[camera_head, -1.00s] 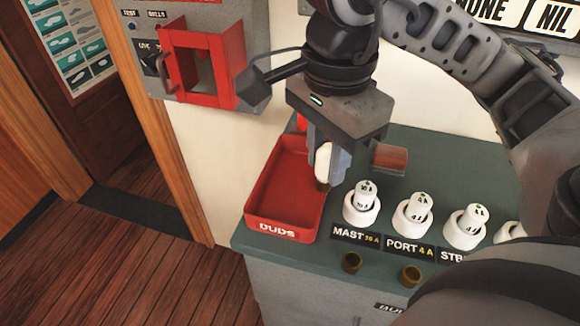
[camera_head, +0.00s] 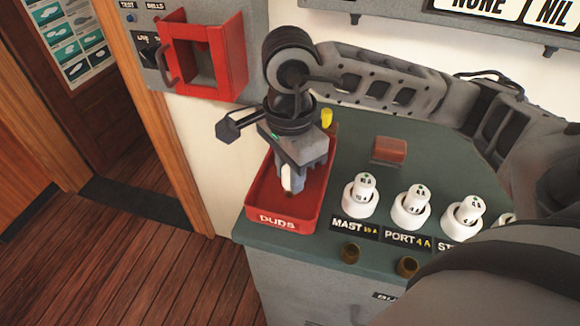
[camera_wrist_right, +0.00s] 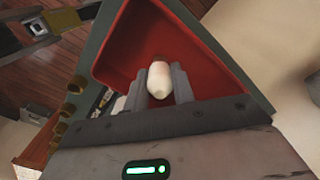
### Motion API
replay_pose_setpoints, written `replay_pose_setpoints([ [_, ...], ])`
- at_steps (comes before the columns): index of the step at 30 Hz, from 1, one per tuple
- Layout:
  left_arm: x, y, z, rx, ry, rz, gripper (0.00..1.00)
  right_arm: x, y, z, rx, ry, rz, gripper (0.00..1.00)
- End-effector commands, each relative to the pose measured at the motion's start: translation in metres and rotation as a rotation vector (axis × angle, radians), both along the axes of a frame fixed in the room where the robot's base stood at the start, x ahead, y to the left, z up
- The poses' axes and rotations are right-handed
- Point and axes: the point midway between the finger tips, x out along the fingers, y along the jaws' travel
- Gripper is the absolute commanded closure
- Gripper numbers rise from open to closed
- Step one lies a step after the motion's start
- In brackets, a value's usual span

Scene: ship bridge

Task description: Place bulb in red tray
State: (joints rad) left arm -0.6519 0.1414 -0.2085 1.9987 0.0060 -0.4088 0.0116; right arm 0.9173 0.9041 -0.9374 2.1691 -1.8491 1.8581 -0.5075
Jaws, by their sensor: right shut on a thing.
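The red tray (camera_head: 266,206), marked "DUDS", sits at the left end of the green counter top. My right gripper (camera_head: 290,187) is over the tray and points down into it. It is shut on a white bulb (camera_head: 287,183). In the right wrist view the bulb (camera_wrist_right: 160,78) sits between the two fingertips (camera_wrist_right: 160,85), with the red tray floor (camera_wrist_right: 198,62) behind it. I cannot tell whether the bulb touches the tray floor. My left gripper is not in view.
White bulbs stand in white holders labelled MAST (camera_head: 361,197), PORT (camera_head: 411,206) and one more (camera_head: 463,215). A brown block (camera_head: 389,150) and a yellow item (camera_head: 327,118) are behind. A red-framed box (camera_head: 205,60) hangs on the wall.

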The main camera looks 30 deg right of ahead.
Motion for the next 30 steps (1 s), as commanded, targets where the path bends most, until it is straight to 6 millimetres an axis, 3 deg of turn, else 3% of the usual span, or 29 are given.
replay_pose_setpoints([
  [6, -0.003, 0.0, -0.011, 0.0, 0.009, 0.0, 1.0, 0.0, 0.0, -0.006, 0.0, 0.0, 0.0, 0.96],
  [7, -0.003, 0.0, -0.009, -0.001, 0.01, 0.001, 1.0, 0.0, 0.0, -0.005, 0.0, 0.0, -0.001, 0.7],
  [9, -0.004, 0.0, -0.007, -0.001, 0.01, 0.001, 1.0, 0.0, 0.0, -0.004, 0.0, 0.001, -0.001, 0.53],
  [21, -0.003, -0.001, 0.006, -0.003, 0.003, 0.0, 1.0, 0.0, 0.0, 0.005, 0.0, 0.0, -0.001, 0.53],
  [22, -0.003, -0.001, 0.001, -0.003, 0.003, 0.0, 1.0, 0.001, 0.0, 0.006, 0.001, -0.003, 0.0, 0.53],
  [30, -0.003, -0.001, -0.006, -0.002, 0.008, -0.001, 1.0, 0.001, 0.0, 0.064, 0.001, -0.008, 0.0, 0.53],
])
